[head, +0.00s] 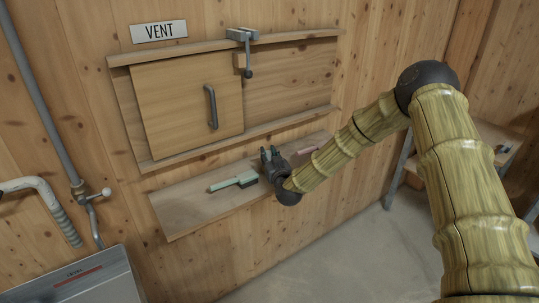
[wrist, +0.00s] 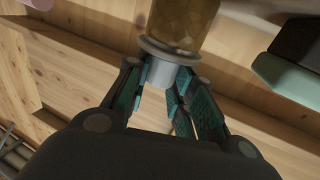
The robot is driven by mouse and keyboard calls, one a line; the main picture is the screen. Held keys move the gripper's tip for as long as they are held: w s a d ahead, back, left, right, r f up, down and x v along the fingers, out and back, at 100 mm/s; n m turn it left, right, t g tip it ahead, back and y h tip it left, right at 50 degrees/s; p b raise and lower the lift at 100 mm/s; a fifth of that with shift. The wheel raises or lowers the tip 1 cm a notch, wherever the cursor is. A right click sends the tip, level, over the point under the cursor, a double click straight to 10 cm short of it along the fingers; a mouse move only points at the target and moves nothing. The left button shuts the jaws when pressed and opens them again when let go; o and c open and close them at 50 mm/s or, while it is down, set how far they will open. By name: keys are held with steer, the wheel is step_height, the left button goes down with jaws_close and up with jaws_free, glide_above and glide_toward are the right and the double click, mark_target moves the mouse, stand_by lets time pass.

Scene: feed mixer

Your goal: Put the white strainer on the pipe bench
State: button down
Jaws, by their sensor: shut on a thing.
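My gripper (head: 270,154) is at the wall shelf below the vent, fingers pointing up in the head view. In the wrist view my gripper (wrist: 172,88) is closed around the pale end of a round piece, which I take to be the white strainer (wrist: 160,74). It has a grey collar and an amber, see-through-looking body running out of the top of the picture. In the head view I cannot make it out. A bench with grey pipe legs (head: 492,140) stands at the right, partly hidden by my arm; a small item lies on it.
Pipes (head: 60,130) and a metal box (head: 80,280) are at left.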

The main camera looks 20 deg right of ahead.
steer(key=shift+a, duration=0.15)
steer(key=shift+f, duration=0.15)
steer(key=c, duration=1.2)
jaws_free()
steer(key=shift+r, duration=0.2)
steer(key=shift+s+f, duration=0.1)
steer(key=shift+s, duration=0.1)
steer(key=s+b, duration=0.4)
steer(key=s, duration=0.7)
steer(key=shift+s+d, duration=0.25)
steer(key=shift+s, duration=0.05)
